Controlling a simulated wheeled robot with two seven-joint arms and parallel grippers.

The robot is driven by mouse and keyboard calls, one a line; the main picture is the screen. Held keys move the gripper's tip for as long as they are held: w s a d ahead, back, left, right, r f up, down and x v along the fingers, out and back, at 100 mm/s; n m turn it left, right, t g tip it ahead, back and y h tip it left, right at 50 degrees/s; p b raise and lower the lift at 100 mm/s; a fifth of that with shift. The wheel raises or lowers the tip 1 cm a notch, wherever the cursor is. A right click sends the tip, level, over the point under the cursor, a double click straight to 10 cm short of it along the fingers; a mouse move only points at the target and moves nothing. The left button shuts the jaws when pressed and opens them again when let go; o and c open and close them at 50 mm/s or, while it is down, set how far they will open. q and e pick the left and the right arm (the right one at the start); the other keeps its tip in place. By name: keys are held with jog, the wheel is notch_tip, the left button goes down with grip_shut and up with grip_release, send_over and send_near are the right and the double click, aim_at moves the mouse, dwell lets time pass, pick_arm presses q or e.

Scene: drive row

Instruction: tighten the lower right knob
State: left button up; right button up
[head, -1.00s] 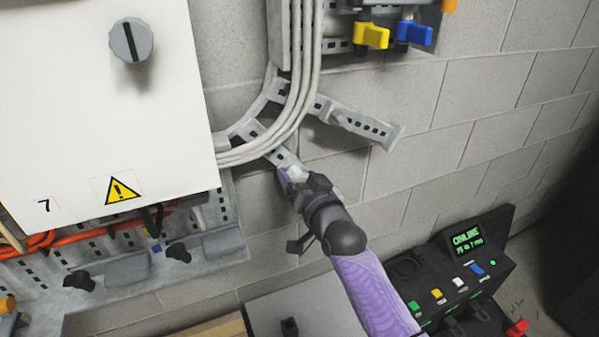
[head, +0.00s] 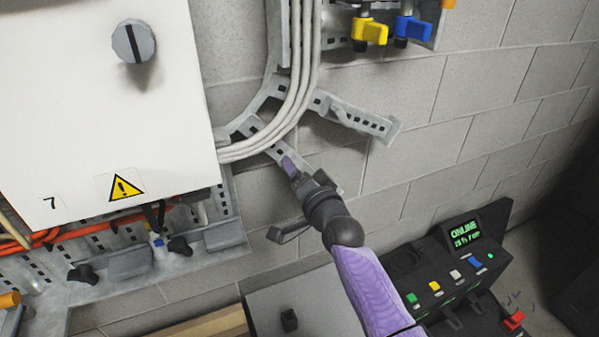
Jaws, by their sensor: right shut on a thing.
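A metal bracket of slotted rails (head: 378,125) branches on the block wall beneath the bent white pipes. How tight the knob sits cannot be seen. My left gripper is not in view.
A white cabinet (head: 100,100) with a grey rotary switch fills the left. Yellow (head: 370,30) and blue (head: 412,30) valve handles are at the top. A black console (head: 455,265) with coloured buttons stands lower right. A grey box top (head: 270,300) lies below.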

jog(key=shift+f, duration=0.1)
jog(key=o, duration=1)
jog(key=shift+o, duration=0.2)
jog(key=shift+s+d, duration=0.15)
jog(key=shift+s, duration=0.05)
jog(key=p+v, duration=0.3)
jog(key=v, duration=0.6)
jog(key=shift+s+p, duration=0.25)
jog(key=shift+p, duration=0.05)
jog(key=shift+d, duration=0.1)
